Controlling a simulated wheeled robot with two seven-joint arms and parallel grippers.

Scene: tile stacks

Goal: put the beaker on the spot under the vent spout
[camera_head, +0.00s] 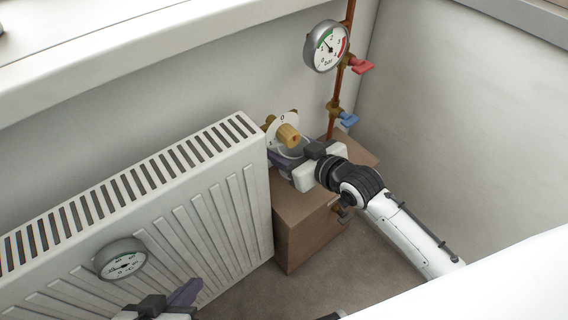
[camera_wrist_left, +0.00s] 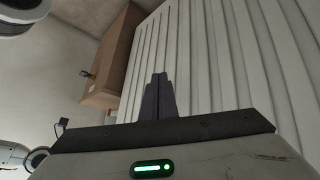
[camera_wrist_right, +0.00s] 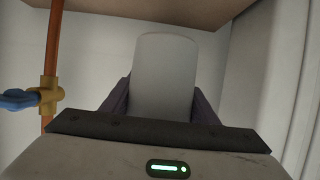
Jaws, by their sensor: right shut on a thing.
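In the head view only a pale rim of the beaker (camera_head: 292,153) shows, just below the brass vent fitting (camera_head: 289,136) on the wall. It is over the brown box (camera_head: 300,218); I cannot tell whether it touches the box top. The spot under the spout is hidden by the gripper. My left gripper (camera_head: 182,295) is low in front of the radiator; its fingers (camera_wrist_left: 158,98) are together and empty.
A white radiator (camera_head: 225,185) with a round gauge (camera_head: 121,260) stands left of the box. A copper pipe (camera_head: 349,14) with a pressure gauge (camera_head: 326,46), a red valve handle (camera_head: 362,67) and a blue one (camera_head: 349,119) rises behind the box. Bare floor lies in front.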

